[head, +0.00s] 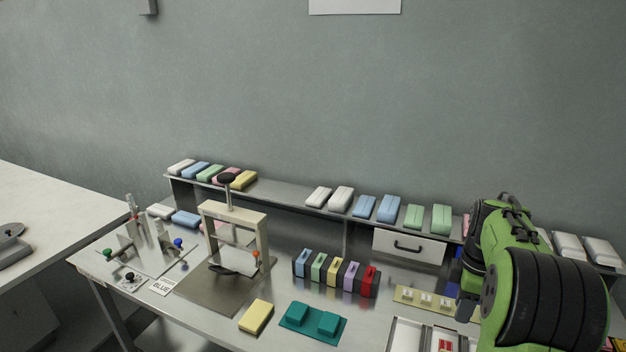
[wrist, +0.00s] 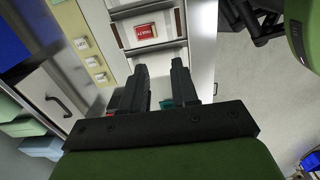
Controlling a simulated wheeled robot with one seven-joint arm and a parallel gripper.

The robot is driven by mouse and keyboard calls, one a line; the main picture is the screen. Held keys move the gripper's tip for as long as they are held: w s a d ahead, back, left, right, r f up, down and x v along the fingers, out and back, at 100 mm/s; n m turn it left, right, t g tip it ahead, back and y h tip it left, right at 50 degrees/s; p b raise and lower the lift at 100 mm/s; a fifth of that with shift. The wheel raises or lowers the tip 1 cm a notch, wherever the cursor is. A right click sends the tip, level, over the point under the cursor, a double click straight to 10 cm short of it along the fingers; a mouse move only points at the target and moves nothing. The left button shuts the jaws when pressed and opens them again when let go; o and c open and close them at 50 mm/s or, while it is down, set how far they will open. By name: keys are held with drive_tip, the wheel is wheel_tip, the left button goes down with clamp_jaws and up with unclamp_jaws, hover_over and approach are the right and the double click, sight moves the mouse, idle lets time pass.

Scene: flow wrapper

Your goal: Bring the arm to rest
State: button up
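My green and black arm stands at the right of the head view, over the right part of the steel bench (head: 195,326). The fingers there are hidden or too small to tell. In the wrist view my gripper (wrist: 160,84) shows two dark fingers with a clear gap between them. No object is seen held between them. A white tray (wrist: 172,52) with a red labelled piece (wrist: 146,31) lies beyond the fingertips. A small teal patch shows between the fingers, and I cannot tell what it belongs to.
A press frame (head: 264,222) stands left of centre. Coloured blocks (head: 335,274), a yellow block (head: 256,317) and a teal fixture (head: 313,322) are on the bench. A shelf (head: 280,193) with soft packs runs behind, above a drawer (head: 409,246). A pale side table (head: 40,213) is at left.

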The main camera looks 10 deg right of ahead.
drive_tip(key=s+a+r+m+t+h, duration=0.1)
drive_tip(key=s+a+r+m, duration=0.3)
drive_tip(key=a, duration=0.4)
drive_tip(key=s+a+r+m+t, duration=0.1)
drive_tip(key=s+a+r+t, duration=0.15)
drive_tip(key=a+r, duration=0.45)
drive_tip(key=s+a+f+m+t, duration=0.1)
drive_tip(key=s+a+m, duration=0.2)
drive_tip(key=s, duration=0.3)
drive_tip(key=s+a+f+m+t+y+p, duration=0.1)
drive_tip(key=s+a+f+m, duration=0.1)
drive_tip(key=s+a, duration=0.4)
drive_tip(key=shift+a+f+m, duration=0.3)
drive_tip(key=shift+m, duration=0.2)
